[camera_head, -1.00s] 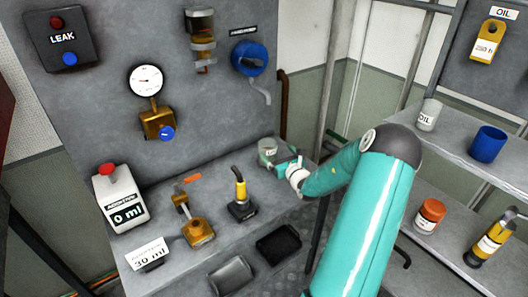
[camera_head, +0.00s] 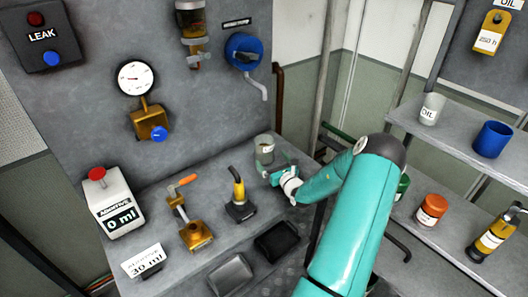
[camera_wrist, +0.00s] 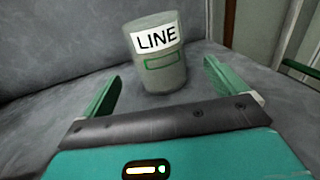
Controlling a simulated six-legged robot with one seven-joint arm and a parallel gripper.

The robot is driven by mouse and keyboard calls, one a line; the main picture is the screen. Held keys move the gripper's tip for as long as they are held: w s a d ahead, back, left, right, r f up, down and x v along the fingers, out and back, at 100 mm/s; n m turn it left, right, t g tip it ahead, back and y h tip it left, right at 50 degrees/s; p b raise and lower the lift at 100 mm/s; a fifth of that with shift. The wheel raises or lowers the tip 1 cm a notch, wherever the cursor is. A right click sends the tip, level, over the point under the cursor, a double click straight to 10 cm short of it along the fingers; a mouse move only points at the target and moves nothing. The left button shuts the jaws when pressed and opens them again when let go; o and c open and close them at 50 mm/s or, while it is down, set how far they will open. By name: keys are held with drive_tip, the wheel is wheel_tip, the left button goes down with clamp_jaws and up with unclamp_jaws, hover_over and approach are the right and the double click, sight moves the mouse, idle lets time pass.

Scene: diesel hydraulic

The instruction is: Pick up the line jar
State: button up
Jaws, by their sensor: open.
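The line jar (camera_wrist: 157,55) is a pale, cloudy cylinder with a white "LINE" label and a green outlined box below it. It stands upright on the grey bench, and in the head view (camera_head: 264,148) it is at the bench's right end by the back panel. My gripper (camera_wrist: 160,95) is open and empty. Its two green fingers point toward the jar, one on each side in the wrist view, with the jar ahead of and between them. In the head view my gripper (camera_head: 280,172) is just in front of the jar and hides its lower part.
A black tray (camera_head: 277,242) lies in front. A blue pump (camera_head: 244,52) with spout is above. Shelves at right hold an oil jar (camera_head: 431,109) and blue cup (camera_head: 491,140).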

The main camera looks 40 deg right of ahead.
sight(264, 149)
drive_tip(key=x, duration=0.7)
drive_tip(key=shift+w, duration=0.3)
drive_tip(key=shift+r, duration=0.1)
drive_tip(key=c, duration=1.3)
drive_tip(key=shift+o, duration=0.2)
